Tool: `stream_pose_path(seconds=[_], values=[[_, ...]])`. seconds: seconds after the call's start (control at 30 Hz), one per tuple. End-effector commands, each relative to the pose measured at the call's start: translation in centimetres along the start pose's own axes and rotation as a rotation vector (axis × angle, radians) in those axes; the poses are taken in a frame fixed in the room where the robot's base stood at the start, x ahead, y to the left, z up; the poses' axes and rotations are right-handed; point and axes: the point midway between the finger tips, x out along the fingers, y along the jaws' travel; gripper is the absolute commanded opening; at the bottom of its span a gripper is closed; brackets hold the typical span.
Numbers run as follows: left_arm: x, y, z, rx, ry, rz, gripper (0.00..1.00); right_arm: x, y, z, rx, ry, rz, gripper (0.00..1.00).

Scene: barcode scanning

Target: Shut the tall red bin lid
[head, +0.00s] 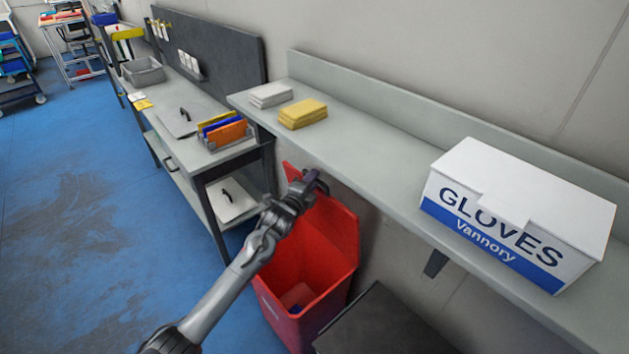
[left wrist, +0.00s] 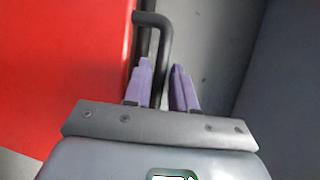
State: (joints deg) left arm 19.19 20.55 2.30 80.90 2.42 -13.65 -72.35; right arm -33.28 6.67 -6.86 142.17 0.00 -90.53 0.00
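The tall red bin (head: 322,262) stands below the wall shelf in the head view. Its top is open and a small blue thing lies inside. The red lid (head: 292,173) is raised at the back, partly hidden by my left gripper (head: 314,180). In the left wrist view the red lid (left wrist: 60,70) fills the left side. A dark bent bar handle (left wrist: 163,35) runs down between the purple fingers of my left gripper (left wrist: 161,68), which sit close on both sides of it. My right gripper is in neither view.
The grey wall shelf (head: 385,165) runs behind the bin, with a white glove box (head: 530,195) and yellow cloths (head: 303,113) on it. A grey workbench (head: 190,120) stands to the left. A dark flat-topped object (head: 385,325) is right of the bin. Blue floor (head: 80,220) is clear at left.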

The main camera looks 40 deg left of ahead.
Motion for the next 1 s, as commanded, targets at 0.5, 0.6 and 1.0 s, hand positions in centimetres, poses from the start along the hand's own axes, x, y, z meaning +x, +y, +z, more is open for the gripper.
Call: stream_pose_path(seconds=[0.5,0.6,1.0], values=[[1.5,0.0,0.0,-0.001,0.001,0.001,0.25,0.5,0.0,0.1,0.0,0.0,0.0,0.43],[1.5,0.0,0.0,-0.001,0.001,0.001,0.16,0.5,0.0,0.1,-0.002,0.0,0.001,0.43],[1.5,0.0,-0.1,-0.001,0.001,0.0,0.0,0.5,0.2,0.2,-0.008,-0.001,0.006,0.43]])
